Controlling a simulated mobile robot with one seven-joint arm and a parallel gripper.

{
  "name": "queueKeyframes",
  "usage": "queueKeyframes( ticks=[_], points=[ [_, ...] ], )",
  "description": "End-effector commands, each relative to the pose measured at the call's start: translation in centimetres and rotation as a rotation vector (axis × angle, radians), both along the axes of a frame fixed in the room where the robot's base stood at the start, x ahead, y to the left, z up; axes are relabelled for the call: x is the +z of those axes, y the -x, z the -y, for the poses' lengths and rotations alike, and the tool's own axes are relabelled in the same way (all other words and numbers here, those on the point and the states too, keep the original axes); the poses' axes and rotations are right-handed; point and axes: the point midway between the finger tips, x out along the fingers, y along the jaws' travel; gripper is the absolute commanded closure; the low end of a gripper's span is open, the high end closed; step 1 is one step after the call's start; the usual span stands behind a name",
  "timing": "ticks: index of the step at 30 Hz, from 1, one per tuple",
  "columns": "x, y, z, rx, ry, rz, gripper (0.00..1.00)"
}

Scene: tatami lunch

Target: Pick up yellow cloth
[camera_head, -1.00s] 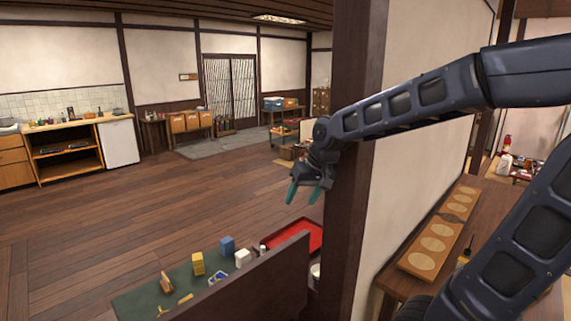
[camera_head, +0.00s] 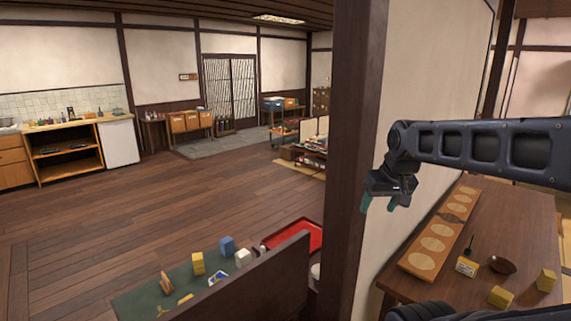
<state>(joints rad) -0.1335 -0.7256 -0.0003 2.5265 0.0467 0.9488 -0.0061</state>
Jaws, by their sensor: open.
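My gripper (camera_head: 379,204) is open and empty, its teal fingertips pointing down, in front of the pale wall beside the dark post. No thing is clearly a yellow cloth; several small yellow things show. An upright yellow thing (camera_head: 198,264) and a flat yellow piece (camera_head: 185,299) are on the green mat (camera_head: 140,301) at the lower left, far from my gripper. I cannot tell if any is cloth.
The right table also holds a long wooden board (camera_head: 420,263) with round pale discs, a dark bowl (camera_head: 502,265) and a small labelled box (camera_head: 467,266). A dark post (camera_head: 350,150) and low partition (camera_head: 255,280) divide the room. A red tray (camera_head: 305,235) lies behind the partition. The left floor is clear.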

Motion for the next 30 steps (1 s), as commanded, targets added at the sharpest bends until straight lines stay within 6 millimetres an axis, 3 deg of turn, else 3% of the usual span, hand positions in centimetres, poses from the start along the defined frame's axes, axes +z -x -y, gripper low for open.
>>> queueKeyframes(
  ticks=[3,8,9,11,12,25,30],
  points=[
    [0.0,0.3,2.1,-0.067,0.022,0.007,0.41],
    [0.0,0.6,3.6,-0.115,0.039,0.01,0.41],
    [0.0,0.6,3.8,-0.122,0.042,0.011,0.35],
    [0.0,0.6,4.0,-0.127,0.044,0.011,0.23],
    [0.0,0.6,4.1,-0.13,0.045,0.011,0.22],
    [0.2,0.6,4.0,-0.129,0.044,0.012,0.22],
    [2.4,0.6,4.0,-0.128,0.044,0.016,0.22]
  ],
)
